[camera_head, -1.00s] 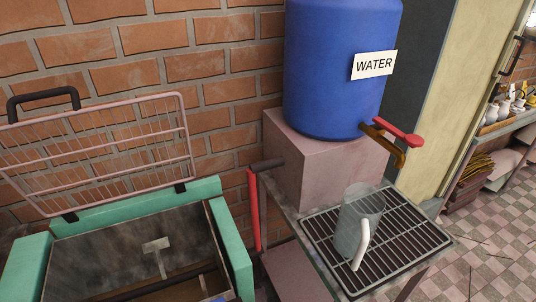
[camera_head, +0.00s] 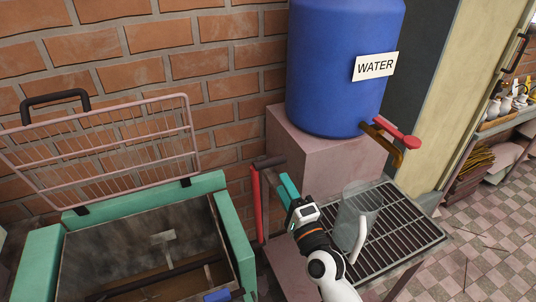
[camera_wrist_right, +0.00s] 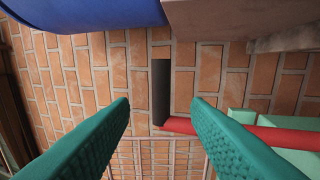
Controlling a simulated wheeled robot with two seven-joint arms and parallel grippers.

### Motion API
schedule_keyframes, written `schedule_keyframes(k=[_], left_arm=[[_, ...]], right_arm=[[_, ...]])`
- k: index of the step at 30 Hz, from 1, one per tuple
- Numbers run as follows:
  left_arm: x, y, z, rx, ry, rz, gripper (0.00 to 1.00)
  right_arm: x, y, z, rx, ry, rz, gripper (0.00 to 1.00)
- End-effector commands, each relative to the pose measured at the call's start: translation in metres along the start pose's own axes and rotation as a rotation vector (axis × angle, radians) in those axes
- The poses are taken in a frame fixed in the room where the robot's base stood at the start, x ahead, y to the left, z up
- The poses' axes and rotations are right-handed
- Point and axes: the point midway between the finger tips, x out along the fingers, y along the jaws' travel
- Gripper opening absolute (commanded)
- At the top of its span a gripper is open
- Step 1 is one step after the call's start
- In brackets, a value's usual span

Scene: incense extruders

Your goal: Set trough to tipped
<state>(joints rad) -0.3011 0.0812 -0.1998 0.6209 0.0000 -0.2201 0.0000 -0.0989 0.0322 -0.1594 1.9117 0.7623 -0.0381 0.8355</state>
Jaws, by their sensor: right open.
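The trough (camera_head: 236,240) is a green-rimmed box with a dark, worn inside, at lower left in the head view; its lower part is cut off. A red lever (camera_head: 256,205) with a dark grip (camera_head: 269,162) stands beside its right side. My right gripper (camera_head: 284,183) is just below and right of the grip, open and empty. In the right wrist view its green fingers are spread, and the dark grip (camera_wrist_right: 161,90) shows between and beyond them. The red lever (camera_wrist_right: 240,130) runs right from it, partly behind the right finger. My left gripper is out of view.
A pink wire grate (camera_head: 110,140) stands raised behind the trough. A blue water barrel (camera_head: 340,70) with a red-handled tap (camera_head: 400,138) sits on a pink block (camera_head: 310,160). A clear jug (camera_head: 350,220) stands on a slatted rack (camera_head: 400,225), close to my right arm.

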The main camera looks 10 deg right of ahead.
Motion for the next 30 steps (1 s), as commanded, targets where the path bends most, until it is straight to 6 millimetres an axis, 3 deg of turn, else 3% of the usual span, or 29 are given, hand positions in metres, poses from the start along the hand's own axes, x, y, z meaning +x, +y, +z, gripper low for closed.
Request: schedule_keyframes(k=[9,15,21,30], left_arm=[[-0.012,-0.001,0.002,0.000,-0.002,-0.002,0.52],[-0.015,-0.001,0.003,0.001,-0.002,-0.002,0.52],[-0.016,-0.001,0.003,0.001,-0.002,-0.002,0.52],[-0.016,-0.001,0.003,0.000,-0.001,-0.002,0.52]], right_arm=[[0.064,0.002,0.000,-0.004,0.001,0.000,0.43],[0.095,0.000,-0.001,-0.004,0.001,-0.001,0.43],[0.108,-0.001,-0.001,-0.004,0.001,-0.003,0.43],[0.109,-0.001,-0.001,-0.004,0.001,-0.002,0.40]])
